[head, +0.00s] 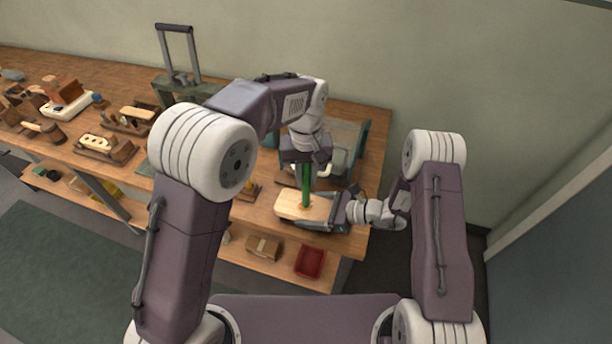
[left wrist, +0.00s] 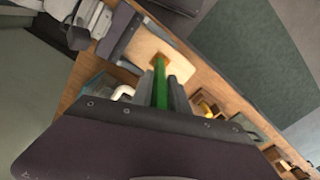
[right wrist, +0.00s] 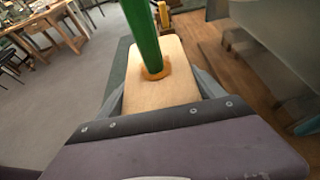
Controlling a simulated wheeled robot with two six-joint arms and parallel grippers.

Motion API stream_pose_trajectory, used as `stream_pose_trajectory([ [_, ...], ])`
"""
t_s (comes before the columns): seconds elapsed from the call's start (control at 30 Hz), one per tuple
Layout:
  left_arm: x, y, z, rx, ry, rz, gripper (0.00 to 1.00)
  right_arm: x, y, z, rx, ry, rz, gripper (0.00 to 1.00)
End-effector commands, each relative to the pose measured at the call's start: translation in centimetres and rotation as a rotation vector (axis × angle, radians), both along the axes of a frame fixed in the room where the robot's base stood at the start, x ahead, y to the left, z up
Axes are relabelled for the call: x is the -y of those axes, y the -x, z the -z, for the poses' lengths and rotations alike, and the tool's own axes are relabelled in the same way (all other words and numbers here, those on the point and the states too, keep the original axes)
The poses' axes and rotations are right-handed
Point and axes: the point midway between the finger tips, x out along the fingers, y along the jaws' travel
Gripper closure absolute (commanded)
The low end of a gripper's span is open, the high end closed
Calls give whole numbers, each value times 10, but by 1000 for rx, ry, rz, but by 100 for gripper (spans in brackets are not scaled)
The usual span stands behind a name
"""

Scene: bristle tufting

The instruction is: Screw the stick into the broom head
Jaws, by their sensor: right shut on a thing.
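The broom head (head: 290,204) is a pale wooden block that lies flat, clamped in my right gripper (head: 322,222). It also shows in the right wrist view (right wrist: 150,95), between my right fingers, with an orange-rimmed hole (right wrist: 157,72). The green stick (head: 306,186) stands upright with its lower end at that hole; how deep it sits cannot be told. My left gripper (head: 305,165) is above the broom head, with its fingers on both sides of the stick in the left wrist view (left wrist: 161,85). Whether these fingers press on the stick is unclear.
The wooden workbench (head: 240,208) carries several wooden blocks and tools on the left. A metal frame with a handle (head: 178,60) stands at the back. A red bin (head: 310,262) and a cardboard box (head: 264,246) are on the lower shelf. A wall is behind the bench.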

Motion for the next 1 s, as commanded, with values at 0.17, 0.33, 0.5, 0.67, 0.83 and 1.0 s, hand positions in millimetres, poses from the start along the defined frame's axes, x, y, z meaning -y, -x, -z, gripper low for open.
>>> stream_pose_trajectory([
  [0.17,0,0,0,0,0,0,56,0,0,0,0,-1,0,100],
  [0.33,0,0,0,0,0,0,56,0,0,0,0,-1,0,100],
  [0.5,0,-1,-12,4,2,0,56,0,0,-1,0,-1,0,100],
  [0.67,1,-2,-47,5,2,0,56,0,0,0,0,-1,0,100],
  [0.83,1,-2,-86,5,2,0,56,0,0,0,0,-1,0,100],
  [1.0,1,-1,-111,2,1,0,56,0,0,0,0,-1,0,100],
])
